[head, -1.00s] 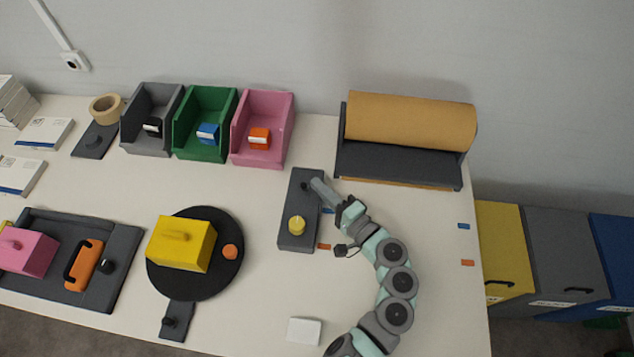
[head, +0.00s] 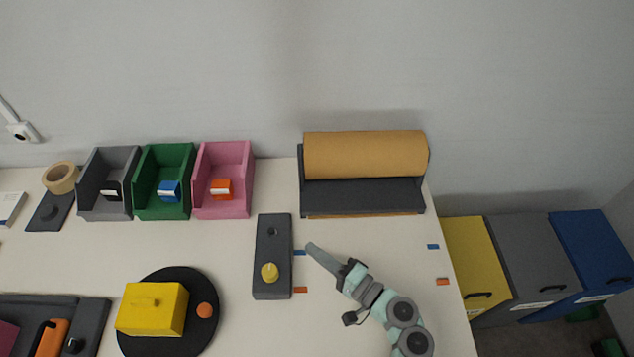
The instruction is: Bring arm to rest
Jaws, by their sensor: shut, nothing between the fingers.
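My gripper (head: 313,249) is shut and empty. It hangs over the white table just right of the dark grey block (head: 272,285), apart from it as seen from above. The block has a yellow knob (head: 269,271) near its front end and a dark round spot near its back end. My arm reaches in from the bottom right, and its lower part is out of the frame.
A brown paper roll (head: 365,155) sits on a dark holder behind my gripper. Grey, green and pink bins (head: 237,207) stand at the back left. A yellow box (head: 140,322) rests on a black turntable (head: 190,278). Yellow, grey and blue cabinets stand off the table's right edge.

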